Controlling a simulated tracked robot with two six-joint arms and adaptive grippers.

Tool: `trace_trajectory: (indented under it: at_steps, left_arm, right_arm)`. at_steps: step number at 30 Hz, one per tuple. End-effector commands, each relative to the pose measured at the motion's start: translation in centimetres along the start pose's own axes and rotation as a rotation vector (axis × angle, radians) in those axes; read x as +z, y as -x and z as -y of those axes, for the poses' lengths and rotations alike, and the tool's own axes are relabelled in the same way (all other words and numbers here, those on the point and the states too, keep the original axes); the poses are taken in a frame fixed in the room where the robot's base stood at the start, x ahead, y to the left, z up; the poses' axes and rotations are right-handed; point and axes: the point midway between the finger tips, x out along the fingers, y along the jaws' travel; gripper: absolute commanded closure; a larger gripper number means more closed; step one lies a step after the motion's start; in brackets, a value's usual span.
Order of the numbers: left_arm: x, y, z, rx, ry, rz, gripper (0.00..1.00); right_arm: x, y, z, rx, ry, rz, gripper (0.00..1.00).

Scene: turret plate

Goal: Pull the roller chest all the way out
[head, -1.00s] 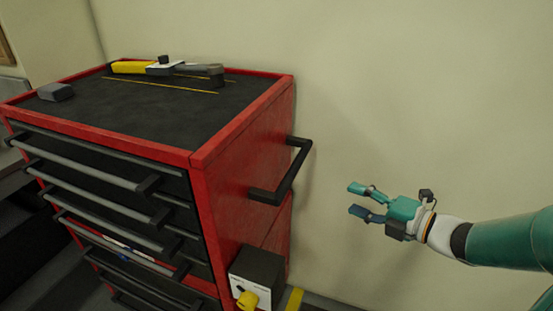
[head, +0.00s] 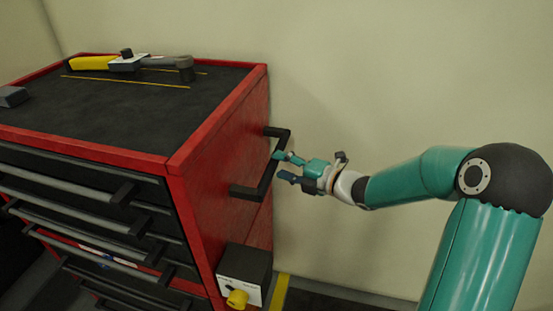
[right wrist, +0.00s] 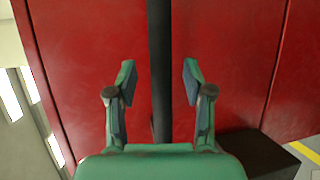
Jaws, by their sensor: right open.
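The roller chest (head: 215,140) is a red cabinet with a black top and several drawers with grey bar handles. It stands at the left and middle of the head view, and its red side fills much of the right wrist view (right wrist: 90,90). A black side handle (head: 268,178) juts from its right side. My right gripper (head: 279,167) is open at this handle. In the right wrist view the handle bar (right wrist: 160,70) runs upright between the two spread fingers (right wrist: 158,83), with a gap on both sides. My left gripper is not in view.
A yellow and grey tool (head: 130,64) and a grey block (head: 13,97) lie on the chest top. A box with a yellow knob (head: 245,272) sits low on the chest's right side. A yellow floor stripe (head: 280,293) runs beside it. The pale wall stands close behind.

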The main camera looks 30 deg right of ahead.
Motion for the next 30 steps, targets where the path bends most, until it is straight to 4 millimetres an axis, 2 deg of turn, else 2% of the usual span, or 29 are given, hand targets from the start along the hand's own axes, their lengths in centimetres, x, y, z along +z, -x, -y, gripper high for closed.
trace_trajectory:
  at_steps: [3, 7, 18, 20, 27, 28, 30]
  left_arm:
    - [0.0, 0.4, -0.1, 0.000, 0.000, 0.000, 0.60]
    - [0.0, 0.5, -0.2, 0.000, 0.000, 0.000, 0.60]
    - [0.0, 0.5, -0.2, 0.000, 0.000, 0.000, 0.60]
    - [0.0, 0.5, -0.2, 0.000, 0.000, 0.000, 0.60]
    - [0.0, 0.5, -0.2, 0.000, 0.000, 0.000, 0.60]
    - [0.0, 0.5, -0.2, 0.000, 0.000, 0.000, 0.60]
    - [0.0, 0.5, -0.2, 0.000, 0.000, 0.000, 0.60]
  right_arm:
    - [-0.1, -1.9, -0.1, 0.000, 0.000, -0.002, 0.48]
    - [0.0, -3.0, -0.1, 0.000, 0.000, -0.001, 0.48]
    - [-0.1, -3.5, 0.0, 0.000, 0.001, 0.000, 0.48]
    - [-0.1, -3.5, 0.0, 0.000, 0.001, -0.001, 0.57]
    - [-0.1, -3.5, 0.0, 0.000, 0.001, -0.001, 0.97]
    - [-0.1, -3.5, 0.0, 0.001, 0.001, -0.001, 1.00]
    - [0.0, -3.5, -0.1, 0.001, 0.001, 0.000, 1.00]
